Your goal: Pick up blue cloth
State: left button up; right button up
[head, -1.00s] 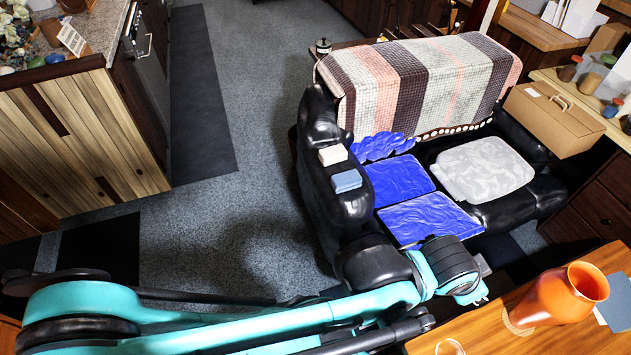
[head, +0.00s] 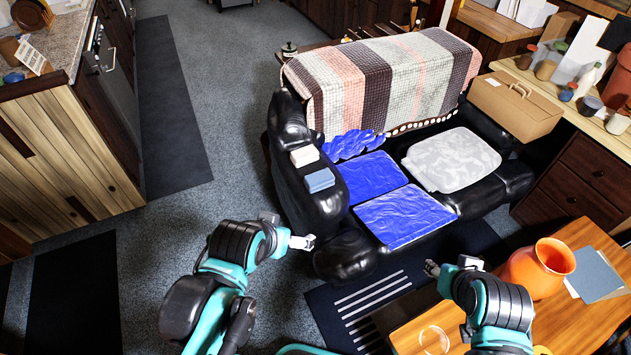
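A small folded blue-grey cloth (head: 319,181) lies on the black sofa's left armrest, just in front of a folded cream cloth (head: 304,156). My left gripper (head: 308,242) is over the floor, below the armrest in the picture and apart from the cloth. My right gripper (head: 431,268) is further right, by the left edge of the wooden table, away from the cloth. Both grippers are small in the picture, so their finger opening is unclear.
The black sofa (head: 345,258) bears bright blue crinkled sheets (head: 405,215), a pale cushion (head: 450,160) and a striped blanket (head: 385,80). An orange vase (head: 535,268) and a clear glass (head: 434,340) stand on the wooden table (head: 590,235). The carpet (head: 245,150) left of the sofa is clear.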

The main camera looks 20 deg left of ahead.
aim_at(314, 183)
jog(key=i+u, duration=0.1)
jog(key=u, duration=0.3)
jog(key=i+u, duration=0.1)
jog(key=u, duration=0.3)
jog(key=i+l, duration=0.2)
jog(key=i, duration=0.15)
jog(key=z, duration=0.25)
jog(key=i, duration=0.05)
